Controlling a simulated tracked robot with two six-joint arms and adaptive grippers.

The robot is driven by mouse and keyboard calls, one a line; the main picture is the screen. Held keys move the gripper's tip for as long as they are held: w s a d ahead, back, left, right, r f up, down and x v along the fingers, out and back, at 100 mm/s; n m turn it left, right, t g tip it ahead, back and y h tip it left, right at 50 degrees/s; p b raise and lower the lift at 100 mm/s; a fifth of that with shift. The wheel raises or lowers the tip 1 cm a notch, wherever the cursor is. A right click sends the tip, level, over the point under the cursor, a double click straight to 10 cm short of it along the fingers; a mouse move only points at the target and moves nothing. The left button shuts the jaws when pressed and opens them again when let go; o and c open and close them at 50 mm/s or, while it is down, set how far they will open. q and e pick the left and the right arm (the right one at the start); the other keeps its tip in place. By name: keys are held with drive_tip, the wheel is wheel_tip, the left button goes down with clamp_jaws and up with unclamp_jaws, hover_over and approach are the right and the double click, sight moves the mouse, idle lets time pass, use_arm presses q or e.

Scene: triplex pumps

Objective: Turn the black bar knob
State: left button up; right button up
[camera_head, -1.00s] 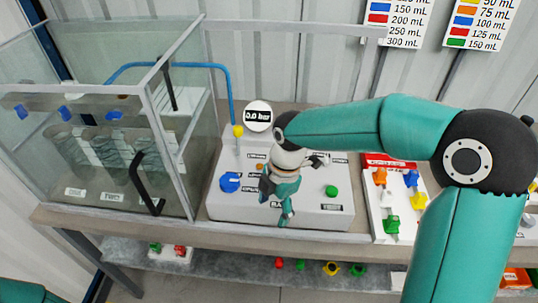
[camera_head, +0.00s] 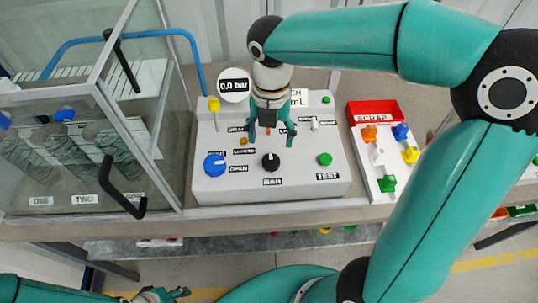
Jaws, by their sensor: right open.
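The black bar knob (camera_head: 271,161) sits on the sloped face of the light grey control panel (camera_head: 212,186), above a label reading "BAR". My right gripper (camera_head: 271,142) points down at the panel just behind the knob, with its fingers apart and nothing visible between them. A small gap shows between the fingertips and the knob, though contact is hard to judge. My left gripper (camera_head: 160,295) is at the bottom left edge, low and away from the panel; its fingers are partly cut off.
A blue knob (camera_head: 214,165) and a green button (camera_head: 325,159) flank the bar knob. A yellow-topped lever (camera_head: 214,105) and a "0.0 bar" gauge (camera_head: 233,85) stand behind. A glass cabinet (camera_head: 150,95) is at left, a red-and-white tray (camera_head: 376,110) at right.

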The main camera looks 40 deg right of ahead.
sight(270, 159)
wheel_tip(270, 159, down, 8)
drive_tip(key=shift+f, duration=0.1)
idle(0.4)
drive_tip(key=c, duration=1.1)
drive_tip(key=shift+a, duration=0.1)
drive_tip(key=shift+c, duration=0.2)
